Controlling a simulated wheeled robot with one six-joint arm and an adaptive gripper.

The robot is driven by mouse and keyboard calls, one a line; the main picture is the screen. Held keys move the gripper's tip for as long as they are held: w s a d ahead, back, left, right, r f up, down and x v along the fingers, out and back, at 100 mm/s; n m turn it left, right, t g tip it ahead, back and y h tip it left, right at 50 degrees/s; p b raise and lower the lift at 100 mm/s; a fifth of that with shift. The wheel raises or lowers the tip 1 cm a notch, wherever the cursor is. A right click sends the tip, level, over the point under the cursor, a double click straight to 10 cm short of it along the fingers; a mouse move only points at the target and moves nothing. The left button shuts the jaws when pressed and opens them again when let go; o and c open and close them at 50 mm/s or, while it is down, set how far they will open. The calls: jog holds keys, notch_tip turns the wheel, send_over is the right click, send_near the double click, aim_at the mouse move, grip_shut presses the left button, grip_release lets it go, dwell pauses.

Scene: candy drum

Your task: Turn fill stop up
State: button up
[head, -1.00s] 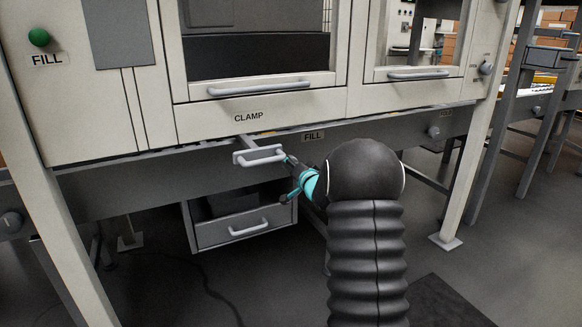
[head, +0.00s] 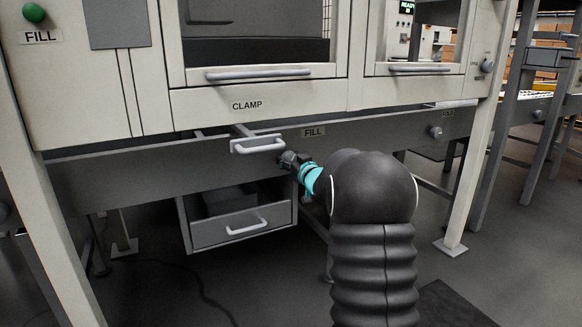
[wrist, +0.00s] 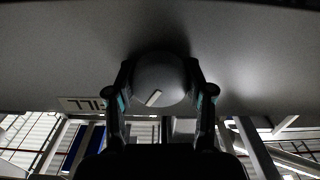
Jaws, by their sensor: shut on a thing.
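The fill stop shows in the wrist view as a round grey knob (wrist: 160,82) with a pale pointer mark (wrist: 153,98) slanting to the lower left. A FILL label (wrist: 85,104) is beside it, and this label (head: 314,132) also shows in the head view on the grey beam. My gripper (wrist: 160,92) has one finger on each side of the knob and is shut on it. In the head view my gripper (head: 287,160) is at the beam, just right of the clamp handle, and hides the knob.
The clamp handle (head: 258,144) juts out close to the left of my gripper. An open drawer (head: 240,225) hangs below. The cabinet front (head: 250,105) with its window handles overhangs above. Another knob (head: 436,132) is farther right on the beam.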

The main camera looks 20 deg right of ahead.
jog(key=n+b, duration=0.1)
jog(key=n, duration=0.4)
jog(key=shift+n, duration=0.4)
dwell(0.4)
jog(key=o, duration=1.2)
jog(key=shift+c, duration=0.2)
jog(key=s, duration=1.2)
jog(key=shift+d, duration=0.2)
